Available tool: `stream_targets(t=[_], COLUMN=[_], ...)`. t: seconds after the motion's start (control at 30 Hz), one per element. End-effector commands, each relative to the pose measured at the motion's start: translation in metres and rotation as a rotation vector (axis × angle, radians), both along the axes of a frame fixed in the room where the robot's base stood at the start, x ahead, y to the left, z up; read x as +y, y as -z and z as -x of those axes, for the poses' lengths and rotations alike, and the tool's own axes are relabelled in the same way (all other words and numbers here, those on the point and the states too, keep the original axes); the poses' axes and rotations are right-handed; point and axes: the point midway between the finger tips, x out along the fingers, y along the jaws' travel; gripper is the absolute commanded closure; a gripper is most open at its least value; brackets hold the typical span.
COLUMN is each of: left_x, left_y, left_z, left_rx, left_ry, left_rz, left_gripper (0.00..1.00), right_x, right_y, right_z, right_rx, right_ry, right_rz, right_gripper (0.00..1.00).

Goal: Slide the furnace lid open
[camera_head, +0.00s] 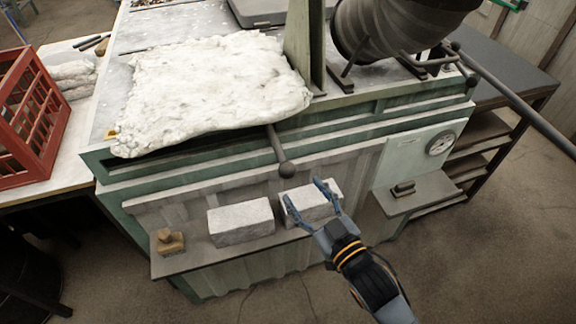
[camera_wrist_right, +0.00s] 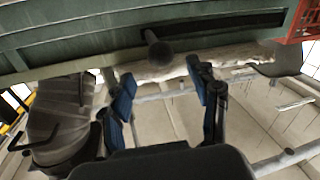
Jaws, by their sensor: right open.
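The furnace lid (camera_head: 215,90) appears as a rough white slab on top of the green furnace (camera_head: 110,172). A dark rod handle (camera_head: 287,168) with a ball knob sticks out from the front edge near the lid's right end. My right gripper (camera_head: 305,192) is open and empty, just below and slightly right of the knob, in front of the furnace. In the right wrist view the knob (camera_wrist_right: 157,48) shows beyond and between the open fingertips, apart from them. My left gripper is not in view.
Two pale bricks (camera_head: 240,222) and a wooden block (camera_head: 170,241) rest on the front ledge below the handle. A large ribbed duct (camera_head: 390,30) and an upright plate (camera_head: 302,45) stand right of the lid. A red crate (camera_head: 38,115) is at the left. A long bar (camera_head: 520,105) sticks out at the right.

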Motion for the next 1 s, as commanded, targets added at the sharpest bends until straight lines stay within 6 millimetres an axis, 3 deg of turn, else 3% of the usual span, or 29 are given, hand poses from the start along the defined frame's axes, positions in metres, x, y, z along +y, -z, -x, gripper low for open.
stream_targets(t=[0.2,0.4,0.83,1.0], left_x=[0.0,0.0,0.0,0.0], left_y=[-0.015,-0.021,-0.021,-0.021], left_z=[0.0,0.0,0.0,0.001], left_rx=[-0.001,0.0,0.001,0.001], left_ry=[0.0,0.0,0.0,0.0], left_rz=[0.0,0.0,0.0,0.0], left_gripper=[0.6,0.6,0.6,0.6], right_x=[0.023,0.036,0.041,0.041], right_y=[-0.003,-0.001,0.0,0.0], right_z=[-0.042,-0.065,-0.072,-0.072], right_rx=[0.0,0.0,0.001,0.001], right_ry=[0.001,0.0,0.0,0.0], right_rz=[0.0,-0.001,0.0,0.0], right_gripper=[0.39,0.39,0.39,0.72])
